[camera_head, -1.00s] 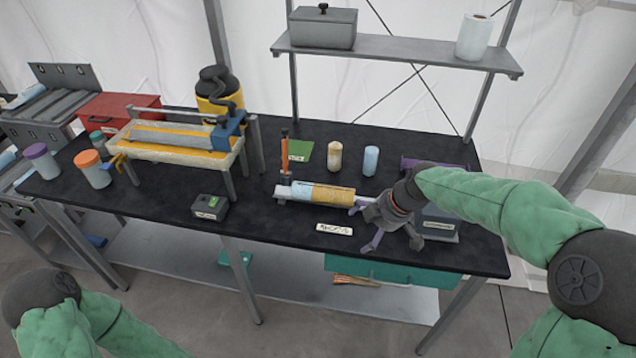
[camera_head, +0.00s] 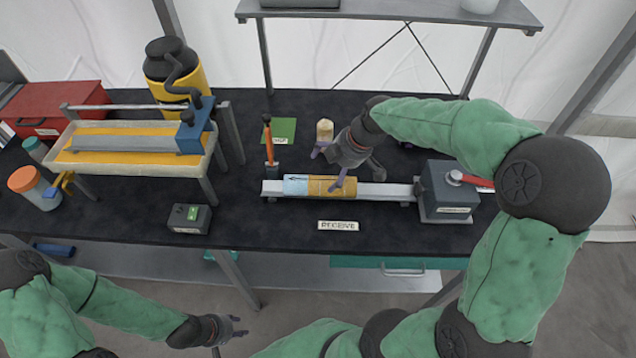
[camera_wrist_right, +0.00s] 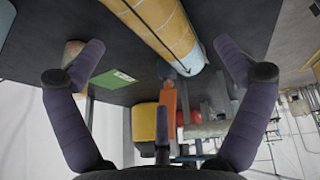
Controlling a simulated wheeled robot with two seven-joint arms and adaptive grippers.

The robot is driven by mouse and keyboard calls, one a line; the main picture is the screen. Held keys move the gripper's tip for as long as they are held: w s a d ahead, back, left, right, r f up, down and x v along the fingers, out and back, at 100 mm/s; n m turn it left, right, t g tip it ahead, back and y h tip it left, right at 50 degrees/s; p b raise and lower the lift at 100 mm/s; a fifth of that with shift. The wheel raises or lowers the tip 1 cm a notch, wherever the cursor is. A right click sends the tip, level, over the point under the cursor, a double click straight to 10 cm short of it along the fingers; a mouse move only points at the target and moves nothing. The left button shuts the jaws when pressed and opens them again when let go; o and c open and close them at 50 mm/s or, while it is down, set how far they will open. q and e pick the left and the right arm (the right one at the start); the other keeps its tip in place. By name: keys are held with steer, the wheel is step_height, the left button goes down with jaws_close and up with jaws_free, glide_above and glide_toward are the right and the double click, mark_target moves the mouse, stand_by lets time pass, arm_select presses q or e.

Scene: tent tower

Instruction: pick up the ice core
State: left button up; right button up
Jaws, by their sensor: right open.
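The ice core, a cylinder pale blue at its left end and tan-yellow along the rest (camera_head: 308,184), lies on its side on a long grey rail (camera_head: 388,191) on the black bench. It crosses the top of the right wrist view (camera_wrist_right: 160,28). My right gripper (camera_head: 327,169) is open, tilted, just above and behind the core's tan part. One finger overlaps the core in the head view; I cannot tell whether it touches.
A tan cylinder (camera_head: 324,131) stands behind the rail, close to my right gripper. An orange-handled upright (camera_head: 268,145) is at the rail's left end; a grey box with a red handle (camera_head: 446,190) is at its right. A "RECEIVE" label (camera_head: 338,225) lies in front.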

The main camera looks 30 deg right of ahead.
mark_target(323, 177)
steer(key=shift+x, duration=1.15)
steer(key=b+x, duration=0.2)
steer(key=x, duration=0.3)
steer(key=shift+w+d, duration=0.1)
steer(key=c, duration=1.6)
